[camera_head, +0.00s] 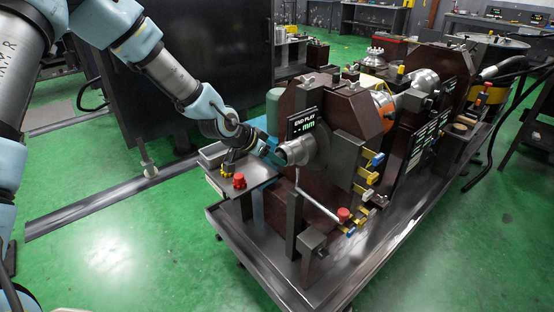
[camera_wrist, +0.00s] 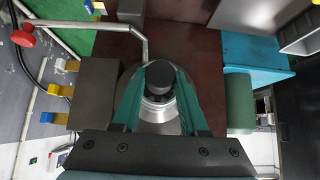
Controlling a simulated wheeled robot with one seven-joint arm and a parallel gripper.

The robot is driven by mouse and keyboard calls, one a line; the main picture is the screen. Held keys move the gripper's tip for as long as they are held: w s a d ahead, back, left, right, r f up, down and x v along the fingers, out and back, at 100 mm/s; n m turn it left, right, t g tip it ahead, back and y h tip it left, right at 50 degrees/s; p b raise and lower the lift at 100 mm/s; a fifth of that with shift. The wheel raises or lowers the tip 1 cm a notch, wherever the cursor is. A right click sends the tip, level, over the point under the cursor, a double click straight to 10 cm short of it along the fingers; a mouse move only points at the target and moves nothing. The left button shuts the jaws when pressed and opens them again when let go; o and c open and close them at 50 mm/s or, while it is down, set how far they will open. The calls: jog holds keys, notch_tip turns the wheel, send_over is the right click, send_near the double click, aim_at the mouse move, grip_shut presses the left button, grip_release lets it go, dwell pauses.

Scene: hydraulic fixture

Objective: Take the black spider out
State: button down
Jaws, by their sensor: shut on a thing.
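The black spider (camera_wrist: 159,77) shows in the wrist view as a dark round piece between the tips of my gripper's two green fingers. My gripper (camera_wrist: 159,80) is shut on it. A silver round hub (camera_wrist: 160,108) shows just below the spider, between the fingers. Whether the spider still sits in the hub or is clear of it, I cannot tell. In the head view my gripper (camera_head: 273,149) is at the left end of the machine's silver shaft hub (camera_head: 302,148). The spider is too small or hidden to make out there.
An "END-PLAY - mm" display (camera_head: 302,122) stands just above the hub. A bent silver rod with a red knob (camera_head: 343,213) runs below it. A small side table (camera_head: 247,176) with a red part (camera_head: 239,181) is left of the machine. Yellow and blue valve handles (camera_head: 371,178) line the front.

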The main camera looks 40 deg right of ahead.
jog(key=shift+a, duration=0.15)
jog(key=shift+w+a+p, duration=0.15)
jog(key=shift+a+p, duration=0.25)
jog(key=shift+a, duration=2.05)
